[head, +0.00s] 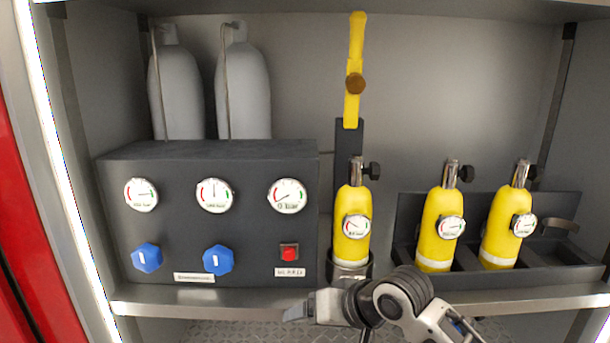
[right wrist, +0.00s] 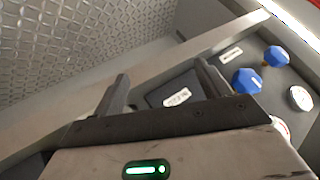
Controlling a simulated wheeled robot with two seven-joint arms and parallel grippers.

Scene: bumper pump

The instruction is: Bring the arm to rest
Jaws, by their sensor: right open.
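My right gripper (head: 297,310) is in front of the shelf's front edge, below the dark control panel (head: 240,150) and left of the yellow bottle in the holder. In the right wrist view its two fingers (right wrist: 165,85) are spread with nothing between them. The panel's lower part with a white label (right wrist: 177,97) shows beyond the fingers. The red button (head: 289,253) is above the gripper in the head view; I cannot make it out in the wrist view. My left gripper is not in view.
A yellow bottle (head: 352,235) stands in a holder below a yellow lever (head: 355,65). Two more yellow bottles (head: 437,232) (head: 502,230) stand in a dark rack (head: 590,262). The panel has blue knobs (head: 146,257) (head: 218,260) and gauges. Grey cylinders (head: 243,90) stand behind it.

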